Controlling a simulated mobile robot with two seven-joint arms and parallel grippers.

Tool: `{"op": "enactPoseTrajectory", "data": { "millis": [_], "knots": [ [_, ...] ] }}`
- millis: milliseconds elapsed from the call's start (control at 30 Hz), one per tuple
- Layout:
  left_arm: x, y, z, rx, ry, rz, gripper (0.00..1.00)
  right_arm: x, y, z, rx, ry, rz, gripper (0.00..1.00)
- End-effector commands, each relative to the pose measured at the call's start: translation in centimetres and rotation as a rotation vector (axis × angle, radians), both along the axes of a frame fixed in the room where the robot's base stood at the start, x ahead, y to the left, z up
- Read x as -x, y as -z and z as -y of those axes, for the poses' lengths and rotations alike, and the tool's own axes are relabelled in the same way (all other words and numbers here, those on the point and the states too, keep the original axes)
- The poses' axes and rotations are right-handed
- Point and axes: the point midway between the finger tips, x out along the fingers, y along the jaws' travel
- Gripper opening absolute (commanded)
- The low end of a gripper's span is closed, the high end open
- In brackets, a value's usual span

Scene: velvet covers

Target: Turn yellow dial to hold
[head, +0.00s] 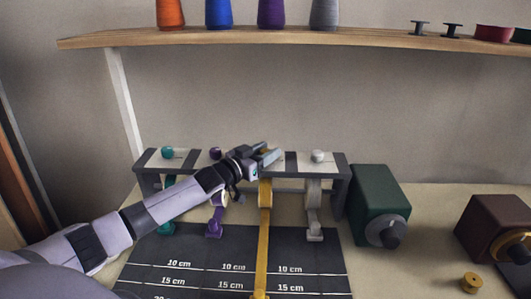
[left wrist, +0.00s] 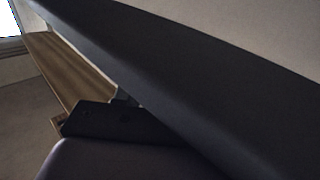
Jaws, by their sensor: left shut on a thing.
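A dark rack (head: 345,172) with several pale dial plates stands on the table. My left gripper (head: 268,155) is over the yellow lane's plate, between the purple dial (head: 215,153) and the white dial (head: 318,156). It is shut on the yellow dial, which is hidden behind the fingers. A yellow ribbon (head: 265,210) runs from below that spot down over a dark measuring mat (head: 190,275). The dial's markings and setting cannot be read. In the left wrist view a dark part of my gripper fills most of the picture and no dial shows. My right gripper is out of view.
A green box with a knob (head: 380,205) stands right of the rack, and a brown box (head: 495,225) is farther right. A small yellow spool (head: 471,282) lies nearby. A wooden shelf (head: 200,38) with thread cones is above.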

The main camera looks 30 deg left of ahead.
Motion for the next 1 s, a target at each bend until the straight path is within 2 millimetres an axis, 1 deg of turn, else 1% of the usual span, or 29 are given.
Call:
{"op": "enactPoseTrajectory", "data": {
  "millis": [33,400,933,967,1000],
  "knots": [
    [-0.09,-0.30,-0.22,-0.002,0.010,0.004,0.10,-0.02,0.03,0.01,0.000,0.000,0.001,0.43],
    [-0.12,-0.34,-0.15,0.001,0.070,0.006,0.10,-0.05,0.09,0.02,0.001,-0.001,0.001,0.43],
    [-0.14,-0.44,-0.08,0.002,0.079,0.009,0.10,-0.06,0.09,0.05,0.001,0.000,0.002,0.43],
    [-0.14,-0.45,-0.08,0.002,0.080,0.009,0.50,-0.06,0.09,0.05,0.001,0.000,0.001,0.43],
    [-0.13,-0.43,-0.07,0.001,0.080,0.008,0.60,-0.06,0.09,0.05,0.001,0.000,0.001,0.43]
  ]
}}
